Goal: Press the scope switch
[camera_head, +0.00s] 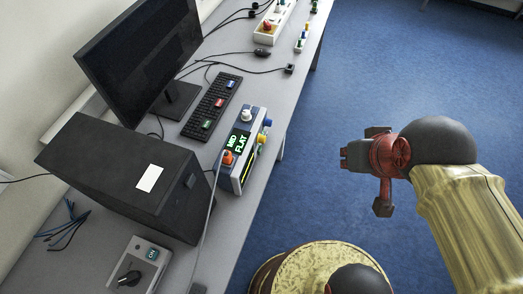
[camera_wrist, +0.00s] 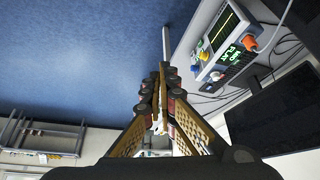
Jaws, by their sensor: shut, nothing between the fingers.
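The scope (camera_head: 243,151) is a white and blue box with a green-lit panel reading "MID FLAT", standing near the table's right edge. It has a grey knob (camera_head: 246,115), an orange plug or knob (camera_head: 228,157), and blue and yellow ones on its right side. In the wrist view the scope (camera_wrist: 222,36) is at upper right, with a trace on its screen. I cannot tell which part is its switch. My gripper (camera_head: 375,165) is over the floor, right of the table and apart from the scope. In the wrist view its fingertips (camera_wrist: 163,76) meet, empty.
A black computer case (camera_head: 130,172) and monitor (camera_head: 140,55) stand left of the scope. A keyboard (camera_head: 212,105) lies behind it. A grey box with an "ON" label (camera_head: 137,268) sits at the front. Cables cross the table. Blue floor (camera_head: 330,100) between table and gripper is clear.

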